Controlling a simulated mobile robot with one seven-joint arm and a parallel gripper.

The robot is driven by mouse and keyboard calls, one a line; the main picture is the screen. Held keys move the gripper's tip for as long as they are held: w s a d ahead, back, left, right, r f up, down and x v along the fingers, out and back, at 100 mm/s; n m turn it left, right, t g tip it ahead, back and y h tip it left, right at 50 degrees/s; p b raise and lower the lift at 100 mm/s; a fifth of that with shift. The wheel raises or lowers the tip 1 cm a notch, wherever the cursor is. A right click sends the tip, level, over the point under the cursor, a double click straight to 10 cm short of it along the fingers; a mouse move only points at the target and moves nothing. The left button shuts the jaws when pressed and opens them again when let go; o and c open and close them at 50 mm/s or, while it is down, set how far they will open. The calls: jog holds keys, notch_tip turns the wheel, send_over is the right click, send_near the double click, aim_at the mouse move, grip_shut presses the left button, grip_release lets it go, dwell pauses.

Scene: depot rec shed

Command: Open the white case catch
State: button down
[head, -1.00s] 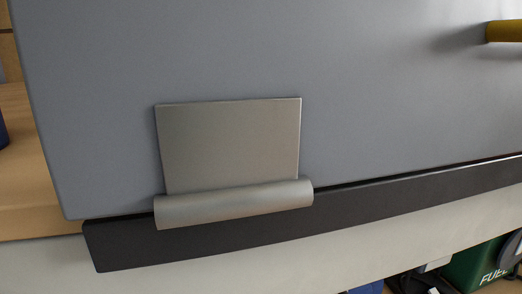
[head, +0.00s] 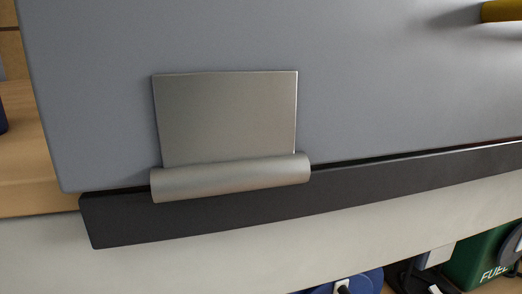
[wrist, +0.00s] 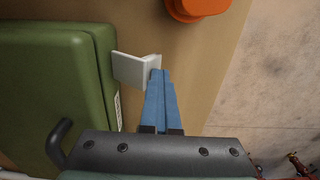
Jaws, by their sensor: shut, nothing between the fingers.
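In the wrist view a green case (wrist: 48,95) lies at the left on a tan surface. Its white catch (wrist: 132,69) sticks out from the case's right side, with a bent plate at its outer end. My gripper (wrist: 161,72) has blue fingers pressed together, with nothing between them. The fingertips are right at the catch's outer end, on its lower right side; I cannot tell whether they touch. The case, the catch and my gripper do not show in the head view.
In the wrist view an orange object (wrist: 197,6) is beyond the fingertips, and the tan surface (wrist: 215,75) ends at the right. The head view is filled by a grey panel (head: 390,90) with a metal hinge-like plate (head: 226,118). A green fuel container (head: 478,262) is below.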

jog(key=shift+w+r, duration=0.2)
jog(key=shift+w, duration=0.15)
jog(key=shift+s+r+p, duration=0.2)
jog(key=shift+r+p, duration=0.05)
jog(key=shift+p, duration=0.25)
jog(key=shift+s+d+r+p, duration=0.15)
jog(key=shift+s+r+p, duration=0.15)
jog(key=shift+s+p, duration=0.55)
jog(key=shift+s+d+r+p, duration=0.15)
jog(key=shift+s+r+p, duration=0.2)
jog(key=shift+p, duration=0.8)
jog(key=shift+s, duration=0.1)
notch_tip(320, 180, up, 7)
jog(key=p, duration=0.7)
jog(key=shift+f, duration=0.15)
